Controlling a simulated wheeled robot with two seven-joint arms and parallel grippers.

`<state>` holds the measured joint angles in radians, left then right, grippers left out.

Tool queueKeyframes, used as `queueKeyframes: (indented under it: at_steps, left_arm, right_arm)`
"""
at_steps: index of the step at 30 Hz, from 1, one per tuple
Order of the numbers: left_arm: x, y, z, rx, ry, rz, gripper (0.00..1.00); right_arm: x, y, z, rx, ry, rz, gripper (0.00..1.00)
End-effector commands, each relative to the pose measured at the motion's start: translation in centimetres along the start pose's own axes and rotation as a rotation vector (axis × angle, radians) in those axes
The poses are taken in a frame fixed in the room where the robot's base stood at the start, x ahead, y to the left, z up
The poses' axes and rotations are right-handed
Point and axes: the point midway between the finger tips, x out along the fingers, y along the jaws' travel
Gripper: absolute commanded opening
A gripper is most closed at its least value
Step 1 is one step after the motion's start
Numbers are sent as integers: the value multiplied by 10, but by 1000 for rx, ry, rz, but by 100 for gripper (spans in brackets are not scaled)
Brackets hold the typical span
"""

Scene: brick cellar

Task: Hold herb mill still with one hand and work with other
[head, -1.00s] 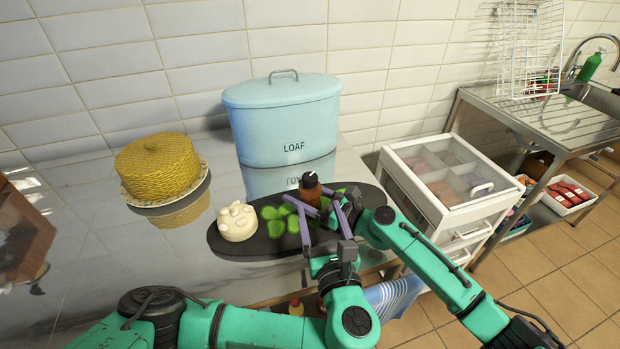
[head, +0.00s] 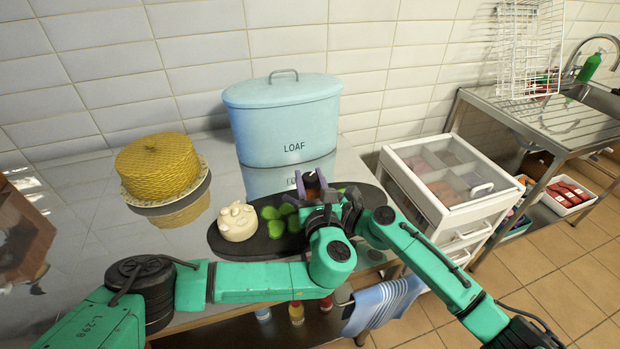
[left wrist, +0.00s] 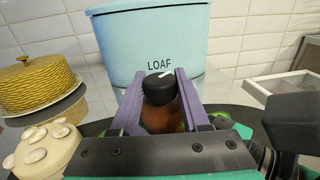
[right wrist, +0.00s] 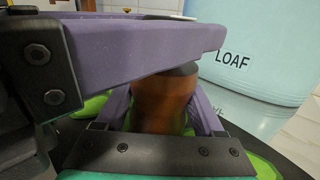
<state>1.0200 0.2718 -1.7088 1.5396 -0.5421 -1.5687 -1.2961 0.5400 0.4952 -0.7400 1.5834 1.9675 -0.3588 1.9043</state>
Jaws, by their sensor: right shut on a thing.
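The herb mill (head: 311,190), brown with a black cap, stands upright at the right part of a dark oval board (head: 228,244). My right gripper (head: 333,206) is shut on its brown body from the right; in the right wrist view the body (right wrist: 163,100) sits between its purple fingers. My left gripper (head: 311,178) is open, its fingers on either side of the black cap (left wrist: 159,88) in the left wrist view. Whether they touch the cap I cannot tell. One purple finger of the left gripper crosses above the mill in the right wrist view (right wrist: 140,48).
Green leaves (head: 272,220) and a cream knobbed round thing (head: 237,222) lie on the board. A blue LOAF bin (head: 283,120) stands behind. A yellow woven dome (head: 157,166) is at left. A white drawer unit (head: 440,185) adjoins the right side.

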Motion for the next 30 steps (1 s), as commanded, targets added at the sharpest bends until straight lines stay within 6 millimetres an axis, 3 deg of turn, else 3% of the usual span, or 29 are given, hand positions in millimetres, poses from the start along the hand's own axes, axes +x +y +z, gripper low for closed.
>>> queueKeyframes:
  at_steps: [14,30]
  left_arm:
    - [1,2,-1,-2,2,-106,0]
    - [2,3,0,-12,-4,-545,0]
  right_arm:
    - [0,0,1,0,-1,-1,5]
    - [0,0,1,0,-1,0,5]
